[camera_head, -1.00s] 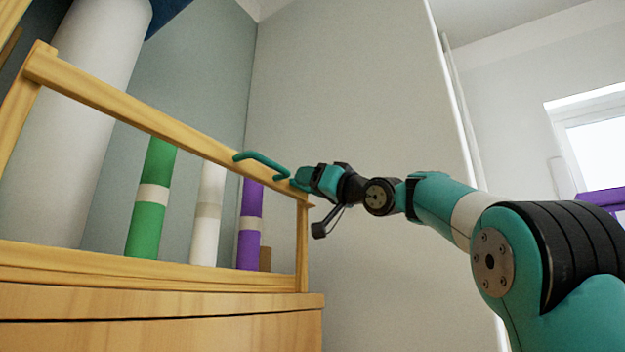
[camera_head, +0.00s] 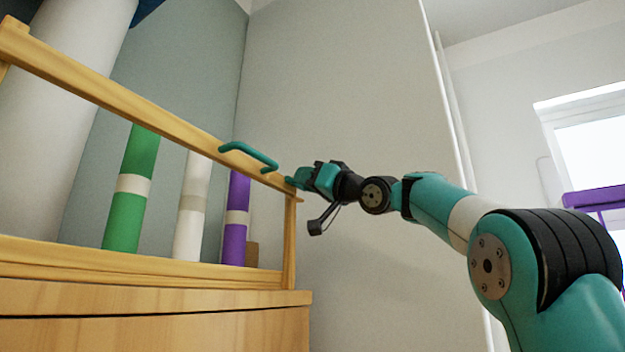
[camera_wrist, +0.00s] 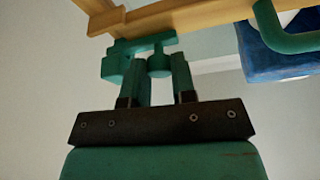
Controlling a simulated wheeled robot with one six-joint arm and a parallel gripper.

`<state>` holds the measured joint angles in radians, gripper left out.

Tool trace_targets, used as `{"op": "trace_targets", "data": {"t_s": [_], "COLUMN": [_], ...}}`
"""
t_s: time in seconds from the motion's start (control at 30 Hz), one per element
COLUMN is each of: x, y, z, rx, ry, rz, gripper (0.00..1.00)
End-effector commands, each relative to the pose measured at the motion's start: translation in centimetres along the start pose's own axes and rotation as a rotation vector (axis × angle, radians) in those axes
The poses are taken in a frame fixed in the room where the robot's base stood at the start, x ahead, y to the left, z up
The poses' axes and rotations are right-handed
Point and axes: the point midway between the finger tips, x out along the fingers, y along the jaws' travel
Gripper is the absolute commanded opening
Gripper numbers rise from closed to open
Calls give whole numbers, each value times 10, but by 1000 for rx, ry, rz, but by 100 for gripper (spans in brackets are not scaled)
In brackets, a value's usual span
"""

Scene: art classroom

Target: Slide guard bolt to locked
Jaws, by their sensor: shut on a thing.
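The guard is a wooden rail (camera_head: 110,92) across the front of a shelf, with a teal handle (camera_head: 248,156) on it. In the wrist view, a small teal bolt with a round knob (camera_wrist: 159,66) sits at the rail's end, beside a teal block (camera_wrist: 116,67). My gripper (camera_wrist: 157,78) is shut on the bolt's knob, one finger on each side. In the head view my gripper (camera_head: 296,183) is at the right end of the rail, and the bolt there is mostly hidden by it. I cannot tell exactly how far the bolt reaches into the block.
Behind the rail stand a green roll (camera_head: 132,190), a white roll (camera_head: 191,208), a purple roll (camera_head: 236,220) and a large white roll (camera_head: 60,130). A wooden cabinet (camera_head: 160,330) is below. The wall behind my arm is bare. A purple frame (camera_head: 590,198) is at the far right.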

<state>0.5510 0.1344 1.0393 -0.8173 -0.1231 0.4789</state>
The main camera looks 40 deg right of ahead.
Motion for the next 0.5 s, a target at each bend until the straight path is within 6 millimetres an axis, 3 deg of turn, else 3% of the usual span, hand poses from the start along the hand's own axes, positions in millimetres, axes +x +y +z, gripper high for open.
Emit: {"op": "trace_targets", "data": {"t_s": [0.03, 0.13, 0.5], "x": [0, 0, 0], "y": [4, 3, 4], "z": [-2, -2, -1], "rx": [-3, -3, -1], "ry": [7, 6, 4], "rz": [11, 10, 9], "gripper": [29, 50, 50]}}
